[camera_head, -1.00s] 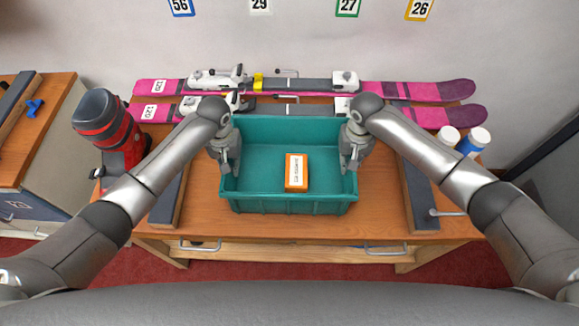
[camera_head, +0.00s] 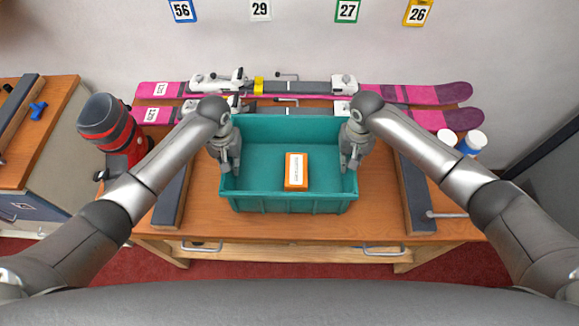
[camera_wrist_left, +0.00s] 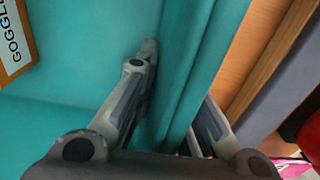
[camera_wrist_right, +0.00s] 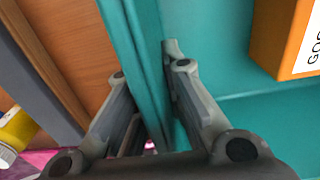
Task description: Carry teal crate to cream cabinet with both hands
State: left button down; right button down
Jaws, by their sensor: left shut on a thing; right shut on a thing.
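The teal crate (camera_head: 290,205) is over the middle of the wooden bench, with an orange box (camera_head: 296,172) inside it. I cannot tell whether the crate touches the bench top. My left gripper (camera_head: 229,165) is shut on the crate's left wall; in the left wrist view its fingers (camera_wrist_left: 165,105) straddle that wall. My right gripper (camera_head: 350,163) is shut on the right wall; in the right wrist view its fingers (camera_wrist_right: 150,100) straddle it. The cream cabinet with a wooden top (camera_head: 45,175) stands at the left edge, partly cut off.
Pink skis (camera_head: 420,94) lie along the back of the bench (camera_head: 385,205). A red and grey boot (camera_head: 110,130) stands at the bench's left. Dark padded bars (camera_head: 172,195) flank the crate. White bottles (camera_head: 472,142) stand at right. A blue item (camera_head: 38,110) lies on the cabinet top.

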aim_at(229, 159)
pick_arm(q)
jog(key=shift+r+p, duration=1.25)
jog(key=shift+r, duration=0.35)
jog(key=shift+s+f, duration=0.1)
